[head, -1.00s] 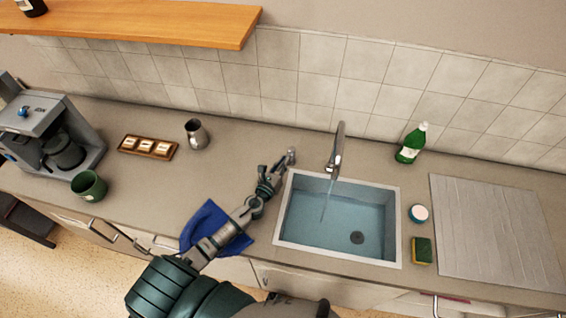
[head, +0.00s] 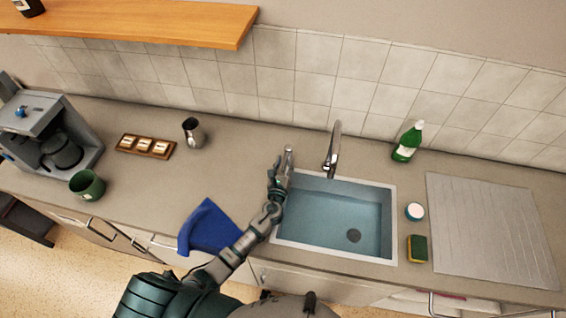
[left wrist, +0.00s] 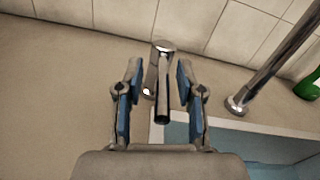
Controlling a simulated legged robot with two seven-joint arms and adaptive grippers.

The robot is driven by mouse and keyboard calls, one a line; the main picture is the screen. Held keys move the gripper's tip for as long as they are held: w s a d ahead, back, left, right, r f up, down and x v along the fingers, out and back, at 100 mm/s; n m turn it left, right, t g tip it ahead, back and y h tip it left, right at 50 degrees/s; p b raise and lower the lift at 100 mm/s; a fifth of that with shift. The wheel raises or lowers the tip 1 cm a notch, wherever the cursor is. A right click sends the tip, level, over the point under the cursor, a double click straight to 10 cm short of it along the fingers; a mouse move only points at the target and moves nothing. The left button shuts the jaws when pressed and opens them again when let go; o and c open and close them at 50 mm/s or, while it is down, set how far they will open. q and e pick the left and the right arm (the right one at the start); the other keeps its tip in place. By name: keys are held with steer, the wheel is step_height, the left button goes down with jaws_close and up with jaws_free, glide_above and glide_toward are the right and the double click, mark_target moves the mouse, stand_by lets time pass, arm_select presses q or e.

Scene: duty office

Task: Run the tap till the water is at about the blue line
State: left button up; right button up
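The sink (head: 390,225) holds clear bluish water (head: 325,222), with a dark drain on its floor. I cannot make out a blue line. The chrome tap spout (head: 333,150) stands behind the sink; no stream shows under it now. The tap's lever handle (left wrist: 162,75) stands left of the spout in the left wrist view. My left gripper (head: 282,165) is at the sink's back left corner by the handle. In the left wrist view its blue-padded fingers (left wrist: 157,92) are spread on either side of the handle, with gaps. My right gripper is not in view.
A green bottle (head: 408,143), white-topped tub (head: 415,211), sponge (head: 417,248) and drainboard (head: 490,230) are right of the sink. A blue cloth (head: 210,228), metal jug (head: 194,133), green mug (head: 87,185) and coffee machine (head: 40,125) are left. A shelf (head: 140,22) hangs above.

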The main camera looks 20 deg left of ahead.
arm_select(q)
steer(key=shift+d, duration=0.2)
steer(key=shift+s+d, duration=0.1)
steer(key=shift+s, duration=0.05)
steer(key=s, duration=1)
steer(key=shift+s+d, duration=0.35)
steer(key=shift+d, duration=0.05)
steer(key=shift+s+d, duration=0.1)
steer(key=shift+s, duration=0.3)
steer(key=shift+d, duration=0.15)
